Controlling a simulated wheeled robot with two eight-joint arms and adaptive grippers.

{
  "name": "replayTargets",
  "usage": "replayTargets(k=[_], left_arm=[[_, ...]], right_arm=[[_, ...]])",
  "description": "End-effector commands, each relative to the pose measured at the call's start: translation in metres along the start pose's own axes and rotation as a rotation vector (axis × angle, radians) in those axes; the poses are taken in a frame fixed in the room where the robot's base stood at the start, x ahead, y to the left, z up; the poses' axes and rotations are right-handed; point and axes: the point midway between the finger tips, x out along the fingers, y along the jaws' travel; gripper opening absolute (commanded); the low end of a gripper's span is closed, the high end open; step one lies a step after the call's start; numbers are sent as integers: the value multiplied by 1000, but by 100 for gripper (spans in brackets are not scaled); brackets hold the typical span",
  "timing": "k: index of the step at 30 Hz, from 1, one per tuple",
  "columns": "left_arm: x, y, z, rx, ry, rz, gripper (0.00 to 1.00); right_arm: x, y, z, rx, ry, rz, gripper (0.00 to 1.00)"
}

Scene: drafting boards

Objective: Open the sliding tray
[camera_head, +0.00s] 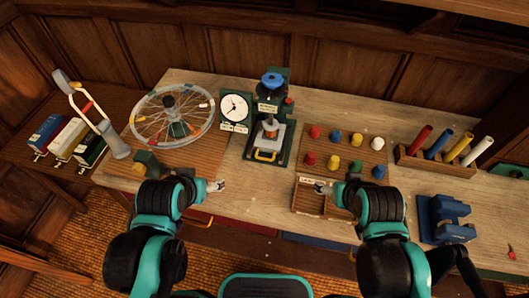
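A green press-like device (281,150) with a blue knob stands at the back middle of the bench. At its foot, a light grey plate (271,133) carries an orange-brown piece, and a yellow handle (265,155) faces me. A shallow open wooden tray (309,201) with a small label lies at the front of the peg board; I cannot tell which of these slides. My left gripper (219,186) is over bare bench, left of and nearer me than the yellow handle. My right gripper (321,188) is over the wooden tray. Both look empty; their finger gaps are too small to judge.
A spoked wheel (146,127) and dial (235,107) stand left of the press. A board (343,139) with coloured pegs, a rack of coloured tubes (434,162) and a blue vise-like block (443,219) are right. Bare bench lies between my grippers.

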Motion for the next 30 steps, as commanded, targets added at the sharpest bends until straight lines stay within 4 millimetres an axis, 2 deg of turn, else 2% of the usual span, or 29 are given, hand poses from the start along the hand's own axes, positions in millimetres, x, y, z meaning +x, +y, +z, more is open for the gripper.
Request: replayTargets(k=[1, 5, 8, 11, 15, 19, 24, 30], left_arm=[[0, 0, 0, 1, 0, 0, 63], [-1, 4, -8, 58, -15, 7, 29], [0, 14, -24, 195, -50, 25, 29], [4, 30, -47, 408, -100, 59, 29], [20, 59, -77, 748, -170, 125, 29], [43, 91, -98, 1069, -226, 204, 29], [76, 129, -109, 1425, -275, 311, 29], [100, 155, -110, 1657, -298, 394, 29]], right_arm=[[0, 0, 0, 0, 0, 0, 74], [-2, 0, -2, 0, 0, 0, 74], [-7, 0, -5, 0, 0, 0, 74], [-14, 0, -10, 0, 0, 0, 74], [-23, 0, -17, 0, 0, 0, 74], [-32, 0, -23, 0, 0, 0, 74], [-40, 0, -29, 0, 0, 0, 74], [-45, 0, -32, 0, 0, 0, 74]])
